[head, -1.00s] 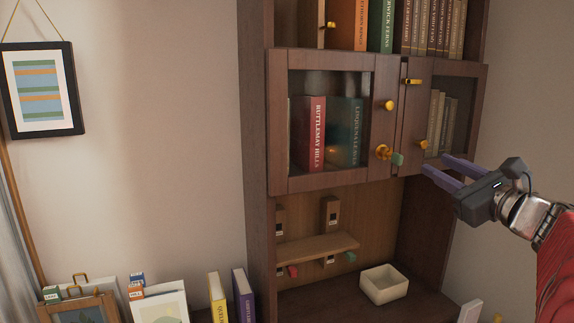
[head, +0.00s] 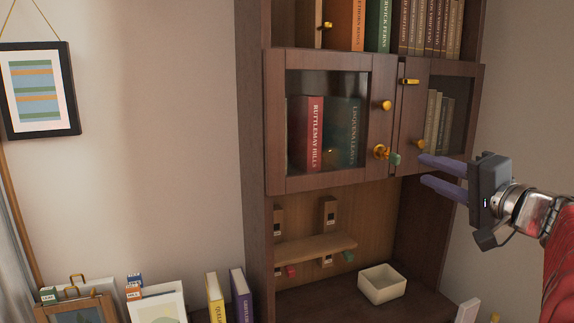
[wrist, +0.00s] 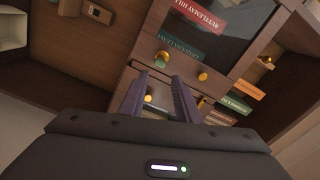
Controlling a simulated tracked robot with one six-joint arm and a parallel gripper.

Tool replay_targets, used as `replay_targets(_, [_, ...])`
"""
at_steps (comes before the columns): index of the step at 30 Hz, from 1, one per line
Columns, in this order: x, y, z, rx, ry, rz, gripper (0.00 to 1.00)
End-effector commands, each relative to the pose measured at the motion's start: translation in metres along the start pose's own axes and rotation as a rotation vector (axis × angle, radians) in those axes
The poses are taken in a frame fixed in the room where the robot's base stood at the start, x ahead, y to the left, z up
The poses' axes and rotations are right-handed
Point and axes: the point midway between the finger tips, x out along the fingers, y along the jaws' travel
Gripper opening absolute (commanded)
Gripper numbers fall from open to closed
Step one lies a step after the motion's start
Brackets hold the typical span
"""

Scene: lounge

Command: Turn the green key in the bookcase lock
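The green key (head: 395,159) sits in the gold lock (head: 381,152) at the lower right corner of the bookcase's left glass door (head: 330,185). My gripper (head: 424,170) is to the right of the key, in front of the right door, with a gap between fingertips and key. Its two purple fingers are apart, one above the other in the head view, with nothing held. In the wrist view, the gold lock (wrist: 162,57) and small green key (wrist: 160,64) show just beyond the fingertips (wrist: 159,77).
Gold knobs on the left door (head: 386,105) and right door (head: 420,145) stick out near the lock, with a gold latch (head: 410,81) above. Below, a small shelf (head: 315,248) has a red tag (head: 290,271) and a green tag (head: 348,256) under it. A cream box (head: 382,284) stands lower.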

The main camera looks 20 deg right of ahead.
Motion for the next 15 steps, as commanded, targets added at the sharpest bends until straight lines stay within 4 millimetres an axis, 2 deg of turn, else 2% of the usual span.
replay_targets(7, [0.0000,-0.0007,0.0052,-0.307,-0.021,-0.005,0.30])
replay_targets(15, [0.0000,-0.0009,0.0054,-0.390,-0.021,-0.006,0.30])
